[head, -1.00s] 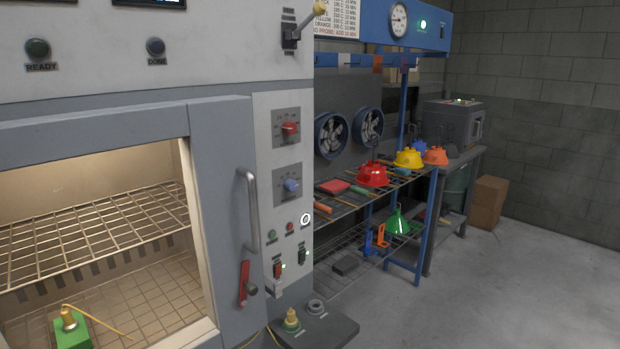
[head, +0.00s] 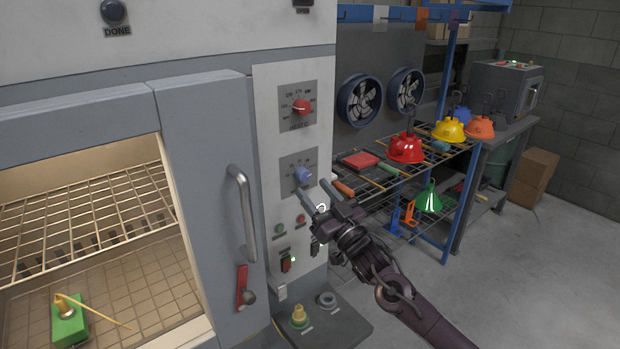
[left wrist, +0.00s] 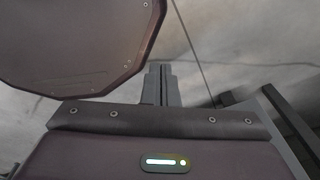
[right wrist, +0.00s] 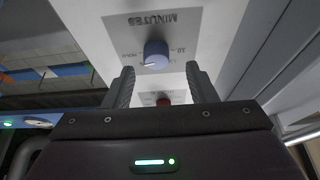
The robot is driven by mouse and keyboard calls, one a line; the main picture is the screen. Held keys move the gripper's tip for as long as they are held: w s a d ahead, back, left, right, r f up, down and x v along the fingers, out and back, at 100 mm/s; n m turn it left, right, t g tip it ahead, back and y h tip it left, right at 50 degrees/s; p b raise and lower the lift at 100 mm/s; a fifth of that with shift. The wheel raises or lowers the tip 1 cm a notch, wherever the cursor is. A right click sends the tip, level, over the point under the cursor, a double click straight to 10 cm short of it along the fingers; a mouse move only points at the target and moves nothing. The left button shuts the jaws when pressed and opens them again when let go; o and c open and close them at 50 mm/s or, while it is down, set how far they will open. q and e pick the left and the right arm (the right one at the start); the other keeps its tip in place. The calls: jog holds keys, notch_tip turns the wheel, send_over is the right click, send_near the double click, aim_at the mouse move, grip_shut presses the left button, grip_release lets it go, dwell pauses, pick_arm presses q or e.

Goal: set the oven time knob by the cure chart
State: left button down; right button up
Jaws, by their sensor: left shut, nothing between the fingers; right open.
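The blue time knob (head: 303,175) sits on a grey dial plate on the oven's control panel, below the red heat knob (head: 301,106). My right gripper (head: 315,190) is open just in front of the blue knob, slightly below and right of it in the head view. In the right wrist view the blue knob (right wrist: 156,55) shows upside down beyond and between the open fingers, under the word MINUTES; its white pointer shows, and it looks apart from the fingers. My left gripper (left wrist: 158,82) is shut and empty, away from the panel. The cure chart is out of view.
The oven door handle (head: 243,213) stands out left of the panel. Below the knobs are small buttons and switches. A wire rack (head: 375,200) with coloured hoods, including a red hood (head: 405,149), stands to the right. A green block (head: 68,322) sits inside the oven.

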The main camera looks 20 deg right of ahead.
aim_at(306, 179)
jog(key=x, duration=0.2)
jog(key=shift+w+d, duration=0.1)
jog(key=shift+w, duration=0.3)
jog(key=shift+w+p, duration=0.3)
jog(key=shift+r, duration=0.1)
jog(key=c, duration=1)
pick_arm(q)
jog(key=shift+w+d+r, duration=0.4)
jog(key=shift+w+r, duration=0.15)
jog(key=shift+w, duration=0.1)
pick_arm(e)
jog(key=shift+o, duration=0.2)
jog(key=shift+w, duration=0.1)
